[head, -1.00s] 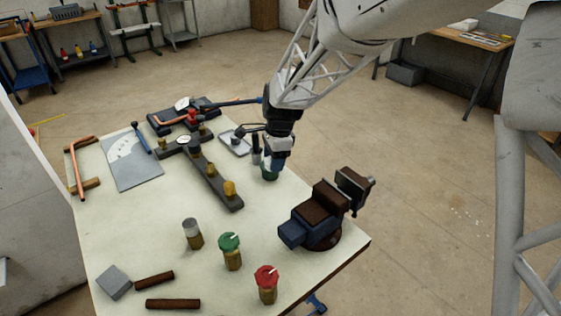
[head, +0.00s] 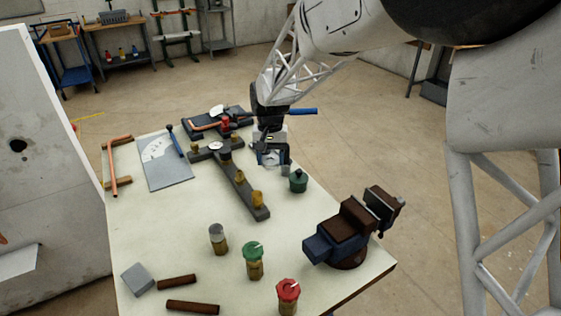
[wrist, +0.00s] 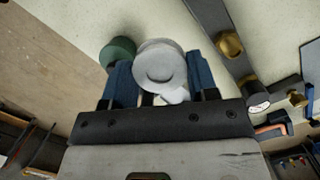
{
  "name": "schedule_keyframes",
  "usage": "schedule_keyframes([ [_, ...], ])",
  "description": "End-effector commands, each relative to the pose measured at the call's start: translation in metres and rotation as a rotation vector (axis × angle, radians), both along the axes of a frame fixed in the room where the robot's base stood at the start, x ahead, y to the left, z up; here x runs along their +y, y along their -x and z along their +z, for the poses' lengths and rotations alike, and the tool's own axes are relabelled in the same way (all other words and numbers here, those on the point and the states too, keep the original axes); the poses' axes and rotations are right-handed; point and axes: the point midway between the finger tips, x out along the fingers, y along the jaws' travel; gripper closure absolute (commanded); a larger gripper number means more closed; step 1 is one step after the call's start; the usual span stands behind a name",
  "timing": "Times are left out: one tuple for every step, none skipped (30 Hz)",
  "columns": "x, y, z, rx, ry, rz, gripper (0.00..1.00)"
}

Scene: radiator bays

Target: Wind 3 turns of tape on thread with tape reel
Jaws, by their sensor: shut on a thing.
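A pale grey round reel (wrist: 160,66), which looks like the tape reel, sits between the blue fingers of my gripper (wrist: 163,88) in the wrist view. My gripper (head: 272,160) is shut on it, just above the far right part of the bench in the head view. A small white piece shows at the reel's lower edge. A dark bar (head: 241,188) with several brass threaded fittings lies to the left of my gripper. The nearest brass fitting (head: 257,200) stands at its front end. I cannot tell which thread is meant, and no tape shows on any.
A dark green pot (head: 298,182) stands right beside my gripper. A vise (head: 345,236) is at the right edge. Green-capped (head: 253,260), red-capped (head: 288,297) and grey-topped (head: 218,239) brass pieces stand in front.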

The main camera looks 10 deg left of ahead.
Motion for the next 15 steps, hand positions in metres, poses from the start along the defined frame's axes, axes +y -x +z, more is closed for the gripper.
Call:
schedule_keyframes([
  [0.006, 0.0, 0.001, -0.001, 0.0, 0.062, 0.6],
  [0.009, -0.001, 0.002, -0.001, -0.001, 0.103, 0.6],
  [0.013, -0.001, 0.003, -0.001, 0.0, 0.157, 0.6],
  [0.016, 0.0, 0.004, 0.0, 0.001, 0.196, 0.6],
  [0.019, 0.0, 0.004, 0.0, 0.0, 0.234, 0.6],
  [0.023, -0.001, 0.005, 0.0, 0.0, 0.28, 0.6],
  [0.025, -0.001, 0.005, -0.001, 0.0, 0.315, 0.6],
  [0.027, -0.001, 0.006, -0.001, 0.0, 0.346, 0.6],
  [0.03, -0.001, 0.007, -0.001, 0.0, 0.384, 0.6],
  [0.032, -0.001, 0.007, -0.001, -0.001, 0.411, 0.6],
  [0.034, -0.001, 0.007, -0.001, 0.0, 0.434, 0.6],
  [0.036, -0.001, 0.007, -0.001, 0.0, 0.462, 0.6],
  [0.038, -0.001, 0.008, 0.0, -0.001, 0.479, 0.6],
  [0.039, -0.001, 0.008, 0.0, 0.0, 0.496, 0.6],
  [0.04, -0.001, 0.008, 0.0, 0.0, 0.512, 0.6],
])
